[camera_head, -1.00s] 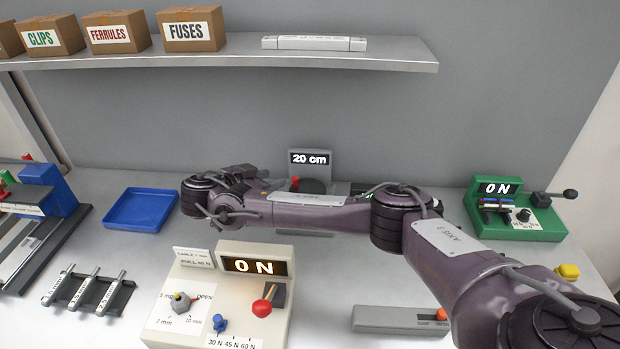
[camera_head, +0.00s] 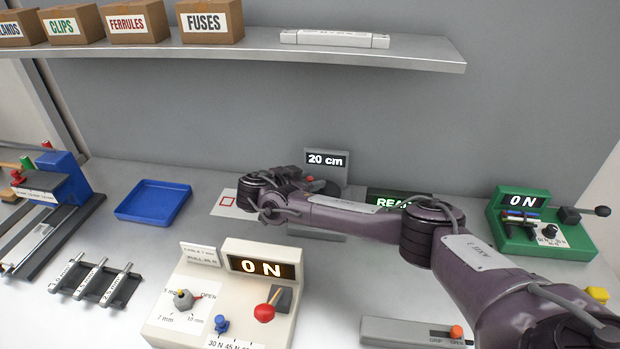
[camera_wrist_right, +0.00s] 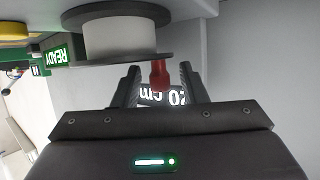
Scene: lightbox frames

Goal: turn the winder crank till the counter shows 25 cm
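The winder stands at the back middle of the bench; its counter (camera_head: 326,160) reads 20 cm. The red crank knob (camera_head: 308,180) shows just below the counter, and the dark reel is partly hidden by my right arm. In the right wrist view the red knob (camera_wrist_right: 158,75) lies between the two fingers of my right gripper (camera_wrist_right: 159,68), with a gap on each side. The pale spool (camera_wrist_right: 117,38) is beside it. The right gripper also shows in the head view (camera_head: 293,176), left of the knob. My left gripper is not in view.
A READY sign (camera_head: 393,200) is right of the winder, partly behind my arm. A cream tester (camera_head: 215,300) stands in front, a green tester (camera_head: 540,225) at right, and a blue tray (camera_head: 153,203) at left. A shelf (camera_head: 300,52) with boxes hangs above.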

